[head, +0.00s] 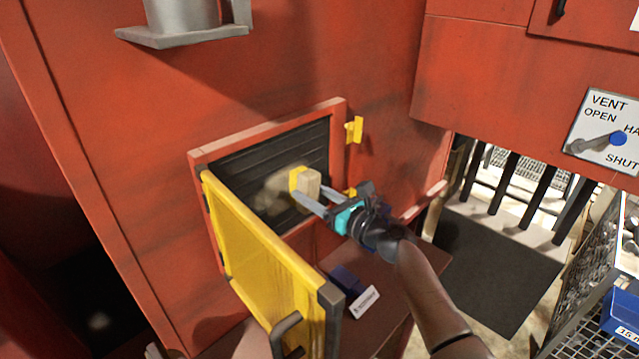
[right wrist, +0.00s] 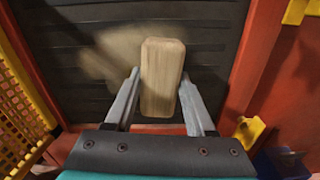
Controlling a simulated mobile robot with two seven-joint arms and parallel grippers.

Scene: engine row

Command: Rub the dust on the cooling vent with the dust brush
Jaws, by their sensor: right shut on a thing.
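The cooling vent (head: 235,167) is a dark slatted panel in a red frame, behind an open yellow mesh door (head: 262,265). A pale tan dust patch (head: 272,190) lies on its slats; in the right wrist view the dust (right wrist: 112,58) spreads left of the brush. The dust brush (head: 309,186) is a light wooden block with a yellow part on its vent side. My right gripper (head: 312,196) is shut on it, holding it in front of the vent, over the dust's right edge. Bristle contact is hidden. My left gripper is not in view.
Yellow catches (head: 354,130) stick out right of the frame. A brown ledge (head: 385,297) below holds a blue labelled item (head: 350,288). A vent lever plate (head: 605,132) is at right, above a wire rack (head: 590,285). The swung-out door bounds the left side.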

